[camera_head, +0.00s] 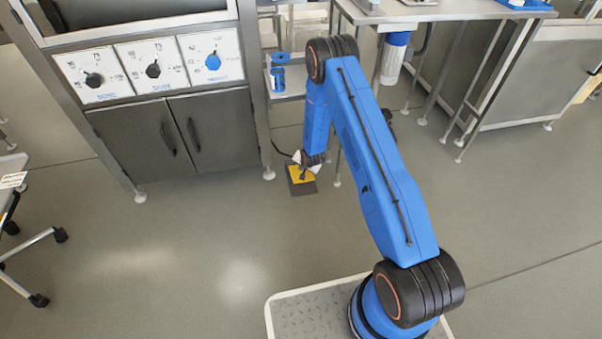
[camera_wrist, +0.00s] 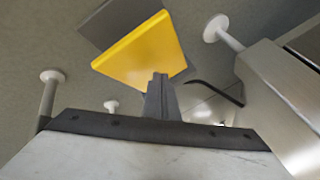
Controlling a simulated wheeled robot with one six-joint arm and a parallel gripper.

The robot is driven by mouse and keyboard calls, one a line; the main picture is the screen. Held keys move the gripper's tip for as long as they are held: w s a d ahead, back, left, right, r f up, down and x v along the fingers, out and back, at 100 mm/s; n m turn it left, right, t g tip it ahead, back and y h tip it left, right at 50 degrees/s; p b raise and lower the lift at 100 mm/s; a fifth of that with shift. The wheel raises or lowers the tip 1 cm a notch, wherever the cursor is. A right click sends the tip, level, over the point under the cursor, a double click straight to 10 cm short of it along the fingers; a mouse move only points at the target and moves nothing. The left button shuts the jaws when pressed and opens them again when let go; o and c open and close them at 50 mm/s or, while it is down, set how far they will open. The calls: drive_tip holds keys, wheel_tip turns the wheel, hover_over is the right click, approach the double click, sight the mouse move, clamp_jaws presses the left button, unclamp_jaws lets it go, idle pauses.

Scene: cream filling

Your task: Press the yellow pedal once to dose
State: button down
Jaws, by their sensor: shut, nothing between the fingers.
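The yellow pedal (camera_head: 297,175) sits on a dark grey base (camera_head: 302,189) on the floor. In the wrist view the yellow pedal (camera_wrist: 140,55) fills the upper middle, tilted above its grey base (camera_wrist: 112,20). My gripper (camera_head: 303,174) points down over the pedal, and part of the pedal is hidden by it. In the wrist view my gripper (camera_wrist: 160,82) is shut and empty, its fingertips overlapping the pedal's near edge. I cannot tell whether the tips touch the pedal.
A steel cabinet with dials (camera_head: 152,70) stands at the left, its legs near the pedal. A small shelf (camera_head: 290,84) and a steel table (camera_head: 440,12) stand behind my arm. A black cable (camera_wrist: 212,88) runs beside the pedal. Open floor lies in front and left.

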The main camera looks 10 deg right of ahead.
drive_tip(key=shift+w+r, duration=0.1)
drive_tip(key=shift+r, duration=0.15)
drive_tip(key=shift+r, duration=0.1)
drive_tip(key=shift+w+r, duration=0.2)
drive_tip(key=shift+r, duration=0.6)
drive_tip(key=shift+w+r, duration=0.2)
drive_tip(key=shift+r, duration=0.55)
drive_tip(key=shift+w+r, duration=0.2)
drive_tip(key=shift+r, duration=0.6)
